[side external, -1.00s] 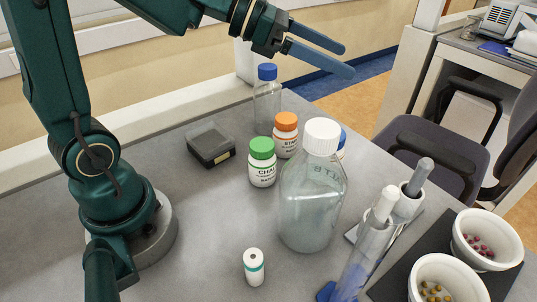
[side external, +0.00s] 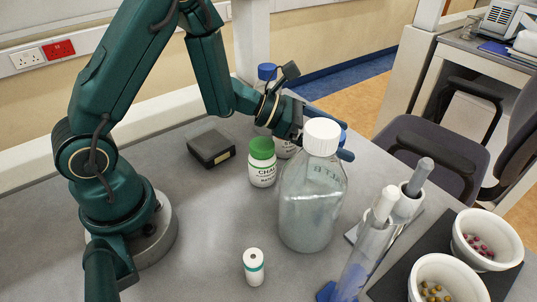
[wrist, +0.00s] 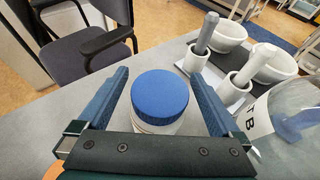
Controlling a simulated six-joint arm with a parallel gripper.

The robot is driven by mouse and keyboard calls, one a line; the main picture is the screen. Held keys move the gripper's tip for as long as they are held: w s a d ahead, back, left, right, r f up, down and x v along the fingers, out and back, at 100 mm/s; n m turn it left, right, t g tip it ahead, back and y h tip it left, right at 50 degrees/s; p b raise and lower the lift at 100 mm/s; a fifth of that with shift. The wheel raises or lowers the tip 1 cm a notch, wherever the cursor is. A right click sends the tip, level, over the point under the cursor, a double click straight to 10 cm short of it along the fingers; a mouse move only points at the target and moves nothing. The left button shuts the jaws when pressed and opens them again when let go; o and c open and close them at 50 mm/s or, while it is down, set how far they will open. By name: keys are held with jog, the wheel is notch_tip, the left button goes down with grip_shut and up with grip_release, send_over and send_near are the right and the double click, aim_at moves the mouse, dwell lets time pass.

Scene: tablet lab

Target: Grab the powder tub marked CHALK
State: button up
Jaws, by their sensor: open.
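The powder tub marked CHALK (side external: 262,172) is white with a green lid. It stands upright on the grey bench in the side external view, left of a large clear bottle, and I do not see it in the wrist view. My gripper (wrist: 161,78) is open, with its two blue fingers on either side of a tub with a blue lid (wrist: 160,97). That tub's label is hidden. In the side external view my gripper (side external: 342,148) is behind the large bottle, right of the CHALK tub and apart from it.
The large clear white-capped bottle (side external: 312,205) stands close to the CHALK tub. Another white tub (side external: 284,151) is mostly behind my gripper. A dark box (side external: 211,148) lies to the left, a small white vial (side external: 253,267) in front. Mortars with pestles (side external: 408,195) stand right.

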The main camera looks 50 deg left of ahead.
jog(key=shift+x, duration=0.9)
grip_shut()
jog(key=shift+r, duration=0.25)
notch_tip(320, 180, up, 10)
jog(key=shift+f, duration=0.15)
